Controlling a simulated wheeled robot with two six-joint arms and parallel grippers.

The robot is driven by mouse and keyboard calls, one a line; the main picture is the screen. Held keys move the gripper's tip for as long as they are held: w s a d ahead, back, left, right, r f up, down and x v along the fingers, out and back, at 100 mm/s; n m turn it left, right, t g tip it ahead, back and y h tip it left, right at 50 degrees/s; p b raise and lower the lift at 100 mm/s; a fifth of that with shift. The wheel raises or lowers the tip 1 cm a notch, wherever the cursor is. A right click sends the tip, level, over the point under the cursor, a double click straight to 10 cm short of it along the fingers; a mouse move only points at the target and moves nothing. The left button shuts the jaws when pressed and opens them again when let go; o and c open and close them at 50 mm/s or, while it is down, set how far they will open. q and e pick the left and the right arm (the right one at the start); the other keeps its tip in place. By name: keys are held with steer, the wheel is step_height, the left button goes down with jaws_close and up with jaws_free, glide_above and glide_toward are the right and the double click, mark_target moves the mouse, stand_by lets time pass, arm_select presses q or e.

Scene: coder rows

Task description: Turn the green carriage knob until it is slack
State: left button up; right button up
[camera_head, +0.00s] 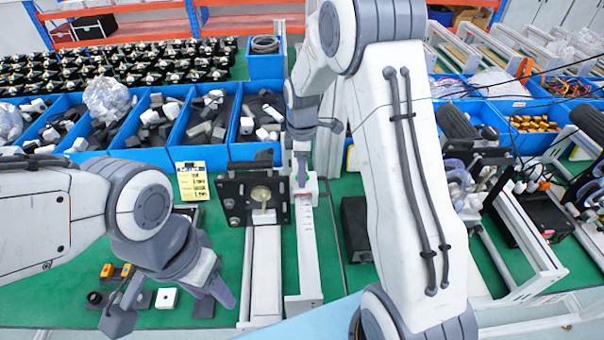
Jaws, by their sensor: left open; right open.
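No plainly green knob shows. A pale yellowish round knob-like part (261,195) sits on a black plate (232,188) at the head of a white rail (265,270). My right gripper (300,165) points down just right of that plate, over a second white rail (308,250) with a small white block at its far end. It is open, but its fingers partly overlap in this view, and whether it touches anything cannot be told. My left gripper (168,305) is open and empty, low over the green table at the left.
Blue bins (190,125) of grey and white parts line the back of the table. A yellow label card (192,181) stands before them. Small button boxes (117,272) and a white square block (166,298) lie near my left gripper. A black box (356,228) lies right of the rails.

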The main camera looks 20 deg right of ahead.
steer(key=m, duration=0.4)
steer(key=shift+m, duration=0.3)
steer(key=m+p, duration=0.1)
steer(key=m, duration=1.1)
steer(key=shift+p, duration=0.4)
jaws_close()
steer(key=shift+n, duration=0.8)
steer(key=shift+c, duration=1.4)
jaws_free()
steer(key=shift+n+p, duration=0.3)
steer(key=shift+n, duration=0.3)
steer(key=shift+o, duration=1.4)
